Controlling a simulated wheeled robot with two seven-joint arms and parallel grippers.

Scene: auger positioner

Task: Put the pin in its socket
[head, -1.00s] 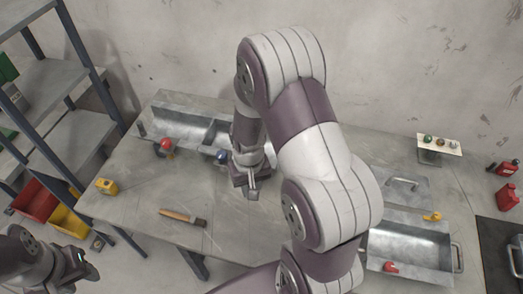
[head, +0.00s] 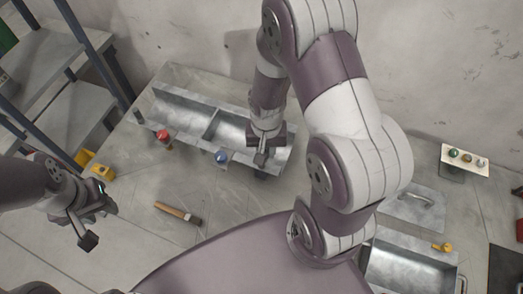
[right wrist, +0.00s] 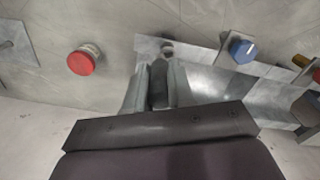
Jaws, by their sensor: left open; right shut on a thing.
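My right gripper (head: 262,157) is at the front edge of the metal trough, right of the blue knob. In the right wrist view it (right wrist: 156,84) is shut on a narrow dark grey piece, the pin (right wrist: 158,85), whose far end points at a metal plate. A small round fitting (right wrist: 168,49) on that plate lies just beyond the fingers; I cannot tell whether it is the socket, or whether the pin touches it. My left gripper (head: 88,229) is open and empty at the left, off the table's front edge.
The metal trough (head: 180,112) lies along the table's back. A blue knob (head: 221,157) and a red knob (head: 163,136) stand before it. Another red knob (right wrist: 82,63) shows in the right wrist view. A brush (head: 178,212) and a yellow block (head: 98,171) lie left; a bin (head: 410,262) is right.

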